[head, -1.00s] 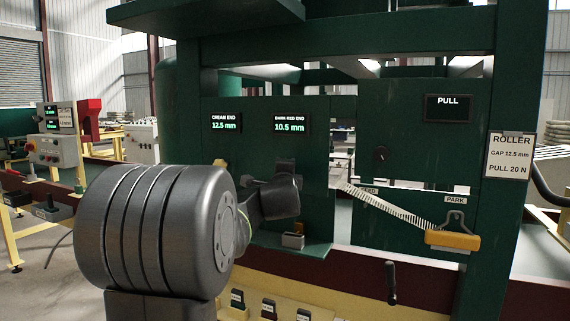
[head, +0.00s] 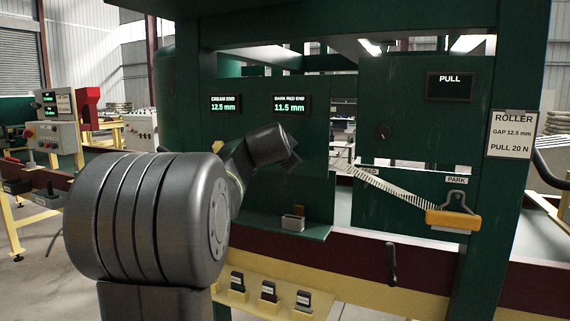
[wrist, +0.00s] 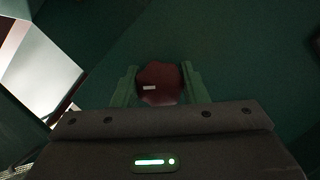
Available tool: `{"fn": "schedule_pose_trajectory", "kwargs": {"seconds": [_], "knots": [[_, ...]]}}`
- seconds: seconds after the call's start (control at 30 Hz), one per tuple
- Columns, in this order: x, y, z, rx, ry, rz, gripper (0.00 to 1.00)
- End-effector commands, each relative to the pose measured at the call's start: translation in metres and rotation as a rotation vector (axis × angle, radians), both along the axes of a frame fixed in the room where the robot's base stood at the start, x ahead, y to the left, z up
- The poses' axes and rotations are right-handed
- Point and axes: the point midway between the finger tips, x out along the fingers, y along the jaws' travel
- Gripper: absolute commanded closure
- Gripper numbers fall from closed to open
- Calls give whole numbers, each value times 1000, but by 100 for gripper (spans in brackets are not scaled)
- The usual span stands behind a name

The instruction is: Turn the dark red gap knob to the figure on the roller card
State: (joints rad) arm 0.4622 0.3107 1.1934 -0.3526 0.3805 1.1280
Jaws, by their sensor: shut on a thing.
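The dark red gap knob (wrist: 160,84) shows in the wrist view as a round knob with a pale index mark left of its middle. My gripper (wrist: 158,88) is shut on it, one green finger on each side. In the head view my arm hides the knob. The dark red end display (head: 291,105) reads 11.5 mm. The cream end display (head: 225,103) reads 12.5 mm. The roller card (head: 512,134) on the right post reads gap 12.5 mm, pull 20 N.
The pull display (head: 450,86) shows no figure. A yellow-handled tool (head: 453,220) with a spring hangs at the park mark. A small shelf (head: 268,227) juts out below the knob panel, with a small grey box (head: 292,222) on it. A crank handle (head: 391,262) hangs lower right.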

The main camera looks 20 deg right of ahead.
Motion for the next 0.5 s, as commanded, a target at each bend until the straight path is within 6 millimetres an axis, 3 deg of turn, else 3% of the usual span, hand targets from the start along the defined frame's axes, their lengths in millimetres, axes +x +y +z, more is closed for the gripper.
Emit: {"fn": "schedule_pose_trajectory", "kwargs": {"seconds": [0.5], "knots": [[0,0,-3,-266,317,1,83]]}}
